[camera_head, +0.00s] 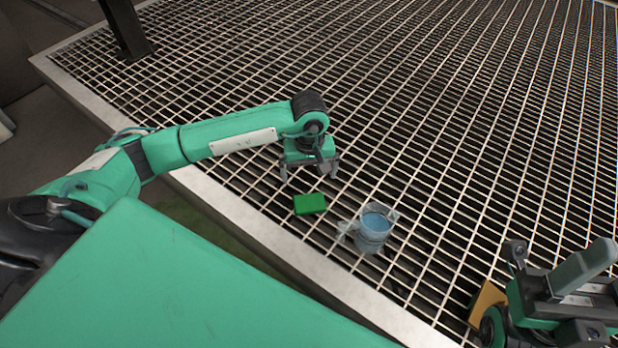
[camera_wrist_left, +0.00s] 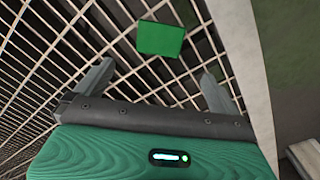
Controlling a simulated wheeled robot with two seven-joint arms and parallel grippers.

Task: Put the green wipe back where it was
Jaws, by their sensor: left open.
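The green wipe (camera_head: 310,204) is a small flat block lying on the metal grating near its front edge. It also shows in the left wrist view (camera_wrist_left: 160,39), just beyond the fingertips and between their lines. My left gripper (camera_head: 309,178) is open and empty, with its fingers pointing down just behind the wipe in the head view. In the left wrist view the two fingers (camera_wrist_left: 158,72) are spread apart, and no contact with the wipe shows. My right gripper (camera_head: 490,300) is at the lower right, beside a yellow-orange block (camera_head: 486,304); its fingers are mostly hidden.
A clear container with blue contents (camera_head: 372,232) stands on the grating just right of the wipe. A pale metal rim (camera_head: 270,240) borders the grating in front. A dark post (camera_head: 126,30) rises at the upper left. The grating behind is open and clear.

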